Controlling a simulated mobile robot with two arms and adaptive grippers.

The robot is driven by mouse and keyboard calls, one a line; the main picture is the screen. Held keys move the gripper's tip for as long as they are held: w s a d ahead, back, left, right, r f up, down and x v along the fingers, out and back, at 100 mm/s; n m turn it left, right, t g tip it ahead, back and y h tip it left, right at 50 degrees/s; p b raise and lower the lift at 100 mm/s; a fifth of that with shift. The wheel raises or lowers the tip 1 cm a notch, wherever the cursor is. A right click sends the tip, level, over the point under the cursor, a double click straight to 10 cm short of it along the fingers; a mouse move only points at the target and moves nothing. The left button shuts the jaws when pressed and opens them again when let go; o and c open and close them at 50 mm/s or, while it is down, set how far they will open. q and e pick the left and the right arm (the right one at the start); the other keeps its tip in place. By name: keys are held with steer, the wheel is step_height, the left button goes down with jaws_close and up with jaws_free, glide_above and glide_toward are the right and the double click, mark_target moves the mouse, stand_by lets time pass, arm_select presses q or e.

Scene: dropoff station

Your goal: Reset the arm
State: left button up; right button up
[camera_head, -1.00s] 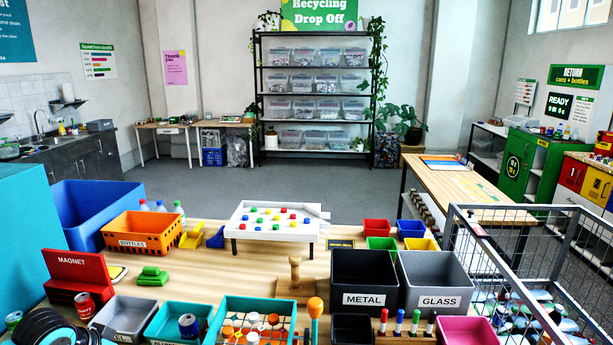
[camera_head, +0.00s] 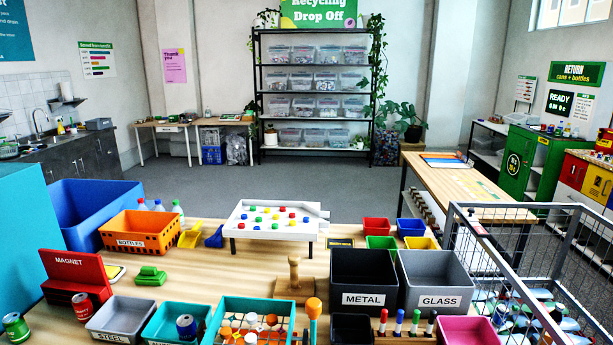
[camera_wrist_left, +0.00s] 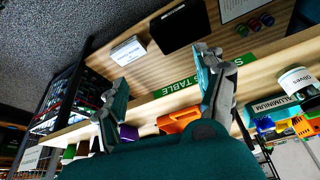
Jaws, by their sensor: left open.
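My left gripper (camera_wrist_left: 163,68) shows in the left wrist view with its two fingers spread apart and nothing between them. It hangs beside a wooden table edge (camera_wrist_left: 150,108) with a green label (camera_wrist_left: 176,88) ending in "S TABLE". My left arm and gripper are out of the head view. My right gripper is in neither current view.
In the head view, the table holds a blue bin (camera_head: 62,215), an orange BOTTLES crate (camera_head: 118,241), a red MAGNET stand (camera_head: 73,279), METAL (camera_head: 362,299) and GLASS (camera_head: 438,301) bins. A wire cage (camera_head: 480,245) stands right. Grey floor behind is clear.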

arm_select(q)
steer(key=s+n+g+y, duration=0.1)
steer(key=s+n, duration=0.1)
steer(key=s, duration=0.4)
steer(key=s+f+g+b, duration=0.1)
steer(key=s+f+b, duration=0.1)
steer(key=f, duration=1.6)
steer(key=s+f+g+b, duration=0.1)
steer(key=s+f+b, duration=0.15)
steer(key=f, duration=1.45)
steer(key=s+a+f+m+b, duration=0.1)
steer(key=s+a+f, duration=0.2)
steer(key=s+f, duration=1)
steer(key=shift+s+a, duration=0.25)
steer(key=shift+s, duration=0.2)
